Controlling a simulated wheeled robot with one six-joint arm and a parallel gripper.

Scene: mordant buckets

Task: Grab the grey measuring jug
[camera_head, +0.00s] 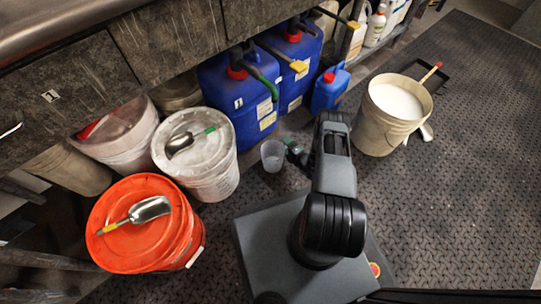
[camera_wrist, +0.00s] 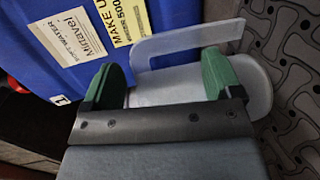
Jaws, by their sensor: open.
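The grey measuring jug (camera_head: 272,156) is a small, translucent vessel standing on the dark patterned floor, in front of the blue canisters. In the wrist view the pale grey jug (camera_wrist: 258,88) lies just beyond and partly between my fingers. My gripper (camera_head: 293,147) is close to the jug's right side in the head view. Its two green fingers are spread apart in the wrist view (camera_wrist: 160,84), and it is open. Part of the jug is hidden by the right finger and the gripper body. I cannot tell whether the fingers touch it.
Blue canisters (camera_head: 228,98) stand behind the jug under the bench. A white-lidded bucket (camera_head: 205,172) with a scoop and an orange-lidded bucket (camera_head: 125,240) with a scoop are at left. An open bucket of white material (camera_head: 375,130) stands at right. The floor (camera_head: 460,190) at right is clear.

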